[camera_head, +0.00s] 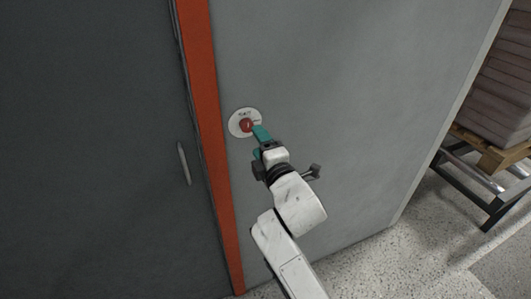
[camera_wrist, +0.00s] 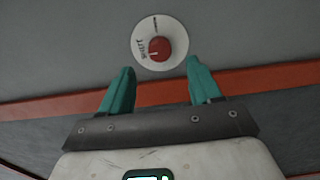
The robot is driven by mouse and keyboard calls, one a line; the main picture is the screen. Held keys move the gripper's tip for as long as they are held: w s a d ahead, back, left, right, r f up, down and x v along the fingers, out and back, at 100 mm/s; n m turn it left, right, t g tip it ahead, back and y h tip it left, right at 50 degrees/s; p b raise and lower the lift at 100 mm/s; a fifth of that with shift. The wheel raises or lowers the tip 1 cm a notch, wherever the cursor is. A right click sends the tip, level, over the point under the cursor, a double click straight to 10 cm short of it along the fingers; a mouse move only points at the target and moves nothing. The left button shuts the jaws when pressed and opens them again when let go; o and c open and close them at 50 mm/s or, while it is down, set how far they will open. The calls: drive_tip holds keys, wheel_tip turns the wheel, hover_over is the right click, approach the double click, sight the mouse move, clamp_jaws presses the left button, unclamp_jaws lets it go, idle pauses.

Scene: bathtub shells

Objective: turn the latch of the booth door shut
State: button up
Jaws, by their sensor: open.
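The latch is a red round knob (camera_head: 246,125) on a white round plate (camera_head: 236,117) with small dark lettering, mounted on the grey panel just right of the orange-red strip. In the wrist view the knob (camera_wrist: 160,49) lies just beyond the fingertips, between their lines, with a small pale mark on it. The dark door (camera_head: 90,140) with a slim handle (camera_head: 184,163) is left of the strip. My gripper (camera_head: 259,142) has teal fingers, spread apart and empty. In the wrist view (camera_wrist: 160,67) they appear short of the knob; contact is not visible.
The orange-red strip (camera_head: 206,110) runs upright between the dark door and the grey panel (camera_head: 350,100). At the right, a wooden pallet (camera_head: 490,150) with stacked boxes (camera_head: 500,95) stands on a dark metal frame. Speckled floor (camera_head: 400,260) is clear in front of the panel.

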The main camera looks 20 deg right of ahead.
drive_tip(key=shift+s, duration=1.85)
drive_tip(key=s+d+f+m+g+h, duration=0.1)
drive_tip(key=s+d+f+m+g, duration=0.3)
drive_tip(key=s+f, duration=0.5)
drive_tip(key=s+d+f+m+g, duration=0.1)
drive_tip(key=s+f+m+g, duration=0.5)
drive_tip(key=f, duration=0.4)
drive_tip(key=s+d+f+m+g, duration=0.1)
drive_tip(key=s+f+m+g, duration=0.2)
drive_tip(key=s, duration=0.8)
drive_tip(key=s+d+f+m+g, duration=0.1)
drive_tip(key=s+f+m+g, duration=0.3)
drive_tip(key=s, duration=0.8)
drive_tip(key=shift+s+d+m+y, duration=0.3)
drive_tip(key=shift+m+y, duration=0.1)
drive_tip(key=shift+m, duration=0.5)
drive_tip(key=shift+f, duration=0.1)
